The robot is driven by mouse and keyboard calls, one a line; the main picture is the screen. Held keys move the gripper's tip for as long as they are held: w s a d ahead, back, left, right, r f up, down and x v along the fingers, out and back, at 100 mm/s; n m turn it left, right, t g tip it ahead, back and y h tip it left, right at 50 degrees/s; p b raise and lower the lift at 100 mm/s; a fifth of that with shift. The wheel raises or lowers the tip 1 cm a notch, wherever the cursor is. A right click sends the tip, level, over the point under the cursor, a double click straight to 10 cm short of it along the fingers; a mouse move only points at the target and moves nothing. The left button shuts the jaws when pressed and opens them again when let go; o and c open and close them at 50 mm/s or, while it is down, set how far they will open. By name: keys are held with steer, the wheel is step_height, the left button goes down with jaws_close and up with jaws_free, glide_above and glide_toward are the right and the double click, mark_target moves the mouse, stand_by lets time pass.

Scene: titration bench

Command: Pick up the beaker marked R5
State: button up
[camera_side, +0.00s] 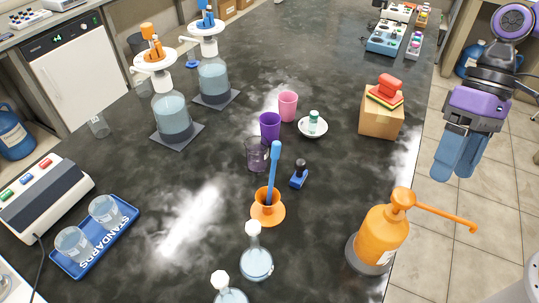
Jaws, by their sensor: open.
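No R5 mark can be read in this view, so I cannot tell which vessel carries it. A clear, dark-tinted beaker (256,156) stands mid-bench, close in front of a purple cup (270,126). A pink cup (288,106) stands behind the purple one. Two clear beakers, one nearer (73,243) and one farther (104,211), stand on the blue STANDARDS tray (67,262) at the lower left. Another small clear vessel (98,124) stands near the left edge. My gripper (457,165) has blue fingers pointing down, open and empty, off the bench's right edge, apart from all vessels.
A blue tool stands in an orange holder (267,212) beside a small blue-black item (299,175). An orange pump bottle (381,237) stands at the front right. A cardboard box (380,115), white dish (313,128) and dispenser bottles (172,110) stand farther back. Two flasks (256,262) stand in front.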

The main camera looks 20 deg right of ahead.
steer(key=w+a+m+y, duration=0.5)
steer(key=w+a+m, duration=0.3)
steer(key=w+m, duration=0.3)
steer(key=w+m+t+y, duration=0.5)
steer(key=w+m, duration=0.5)
steer(key=w, duration=0.8)
glide_toward(247, 151)
steer(key=x, duration=0.6)
steer(key=w+x, duration=0.1)
steer(key=x, duration=0.2)
steer(key=shift+w+f, duration=0.1)
steer(key=shift+f, duration=0.35)
steer(key=c, duration=0.8)
